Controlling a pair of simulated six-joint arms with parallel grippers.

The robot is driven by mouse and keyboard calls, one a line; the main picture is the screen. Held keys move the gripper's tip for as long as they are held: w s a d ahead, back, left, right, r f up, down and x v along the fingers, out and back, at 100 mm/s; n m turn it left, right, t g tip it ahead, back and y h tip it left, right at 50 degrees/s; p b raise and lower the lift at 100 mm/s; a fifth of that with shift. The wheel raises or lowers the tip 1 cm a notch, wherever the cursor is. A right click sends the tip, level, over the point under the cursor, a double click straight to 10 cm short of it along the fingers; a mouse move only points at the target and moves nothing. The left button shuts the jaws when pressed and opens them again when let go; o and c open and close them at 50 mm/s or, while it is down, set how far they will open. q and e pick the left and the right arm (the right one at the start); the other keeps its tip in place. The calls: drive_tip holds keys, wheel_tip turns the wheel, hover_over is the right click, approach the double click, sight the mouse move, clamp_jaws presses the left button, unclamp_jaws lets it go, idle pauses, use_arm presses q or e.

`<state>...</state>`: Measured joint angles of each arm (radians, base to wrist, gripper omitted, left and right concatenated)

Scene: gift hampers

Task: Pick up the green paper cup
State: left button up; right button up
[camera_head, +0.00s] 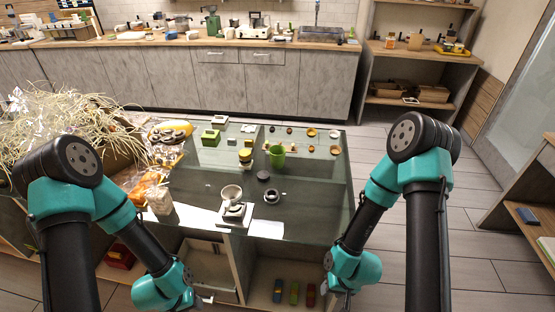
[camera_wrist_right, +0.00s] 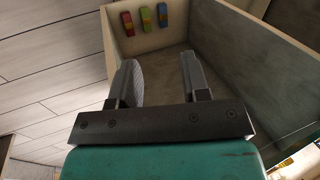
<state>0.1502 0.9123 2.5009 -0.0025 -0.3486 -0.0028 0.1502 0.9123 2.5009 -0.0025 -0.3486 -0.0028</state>
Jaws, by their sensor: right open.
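The green paper cup (camera_head: 277,156) stands upright on the glass-topped table (camera_head: 335,190), toward its back middle. My right gripper is low at the table's front right in the head view (camera_head: 330,262), well apart from the cup. In the right wrist view my right gripper (camera_wrist_right: 158,62) has its two fingers spread, with nothing between them. The cup does not show in the right wrist view. My left wrist is low at the front left, and its fingers cannot be made out clearly.
A white cup (camera_head: 232,193) on a dark-and-white stand, a dark round lid (camera_head: 263,176) and a small dark-rimmed cup (camera_head: 272,196) stand in front of the green cup. A yellow jar (camera_head: 245,155) is just left of it. Coloured blocks (camera_wrist_right: 145,20) lie in the compartment below.

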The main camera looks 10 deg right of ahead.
drive_tip(key=shift+o, duration=0.4)
drive_tip(key=o, duration=1)
